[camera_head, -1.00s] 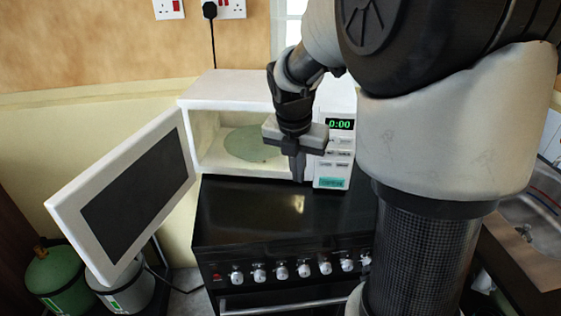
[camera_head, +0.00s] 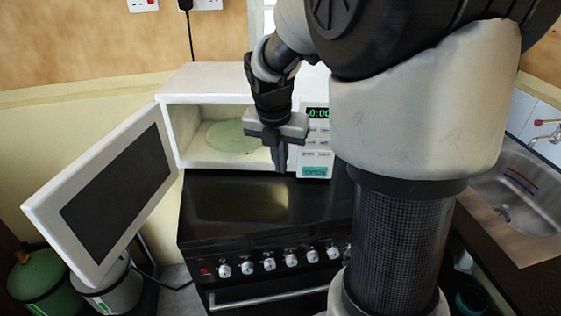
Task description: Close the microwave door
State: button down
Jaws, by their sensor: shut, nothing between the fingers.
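The white microwave (camera_head: 208,82) stands on the black stove top against the back wall. Its door (camera_head: 103,196), white-framed with a dark window, hangs wide open to the left, swung out toward me. The cavity is open, with a round turntable (camera_head: 232,137) inside. My gripper (camera_head: 280,165) is shut and empty, pointing down in front of the microwave's right part, near the control panel (camera_head: 316,158). It is well to the right of the door and apart from it. My arm and gripper hide part of the microwave's right side.
The black stove (camera_head: 240,210) with several knobs fills the space below the microwave. A green canister (camera_head: 45,280) and a grey canister (camera_head: 110,290) stand under the door at the lower left. A sink (camera_head: 515,190) is at the right.

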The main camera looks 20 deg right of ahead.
dwell(0.5)
jog(key=w+a+r+p, duration=0.2)
jog(key=a+r, duration=0.3)
jog(key=r, duration=0.4)
jog(key=shift+w+a+r, duration=0.15)
jog(key=shift+w+r, duration=0.25)
jog(key=shift+w, duration=0.45)
